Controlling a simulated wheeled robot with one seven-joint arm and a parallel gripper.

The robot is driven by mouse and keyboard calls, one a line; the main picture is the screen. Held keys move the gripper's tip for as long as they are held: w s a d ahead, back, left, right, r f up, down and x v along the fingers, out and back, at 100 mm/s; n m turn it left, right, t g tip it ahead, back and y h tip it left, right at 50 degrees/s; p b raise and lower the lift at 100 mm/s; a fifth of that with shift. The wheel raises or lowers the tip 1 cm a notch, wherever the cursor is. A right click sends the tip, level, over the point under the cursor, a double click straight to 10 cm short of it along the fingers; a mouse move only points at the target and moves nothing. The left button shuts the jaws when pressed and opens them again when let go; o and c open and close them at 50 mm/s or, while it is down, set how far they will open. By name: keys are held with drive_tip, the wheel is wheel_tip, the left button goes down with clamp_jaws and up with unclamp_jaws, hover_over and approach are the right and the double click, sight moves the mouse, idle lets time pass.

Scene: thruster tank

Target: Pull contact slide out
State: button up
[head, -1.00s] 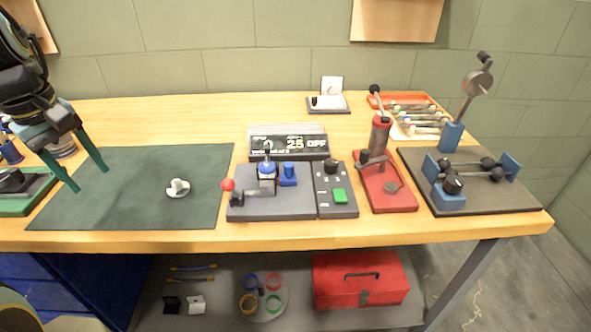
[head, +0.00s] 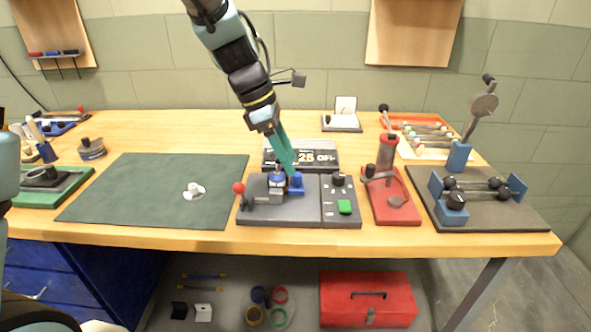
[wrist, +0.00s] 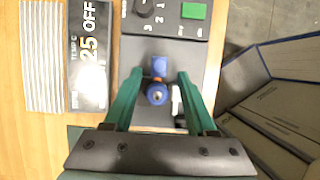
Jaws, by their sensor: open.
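A grey fixture base (head: 255,209) on the bench carries a blue block (head: 296,187) and, to its left, an upright blue and silver post (head: 277,185). I cannot tell for sure which part is the contact slide. My gripper (head: 290,168) has come down from above over these parts, its green fingers pointing down. In the wrist view the gripper (wrist: 160,77) is open, one finger on each side of the blue block (wrist: 158,66) and the round top of the post (wrist: 157,94). Contact with either is not visible.
A red-knobbed lever (head: 239,188) stands at the fixture's left. A control panel with a green button (head: 344,207) adjoins it on the right, and a display box (head: 318,157) stands behind. A red press (head: 397,205) stands further right. The green mat (head: 140,190) holds a small white part (head: 194,191).

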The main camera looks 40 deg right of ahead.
sight(295, 183)
drive_tip(key=shift+x, duration=2.15)
clamp_jaws()
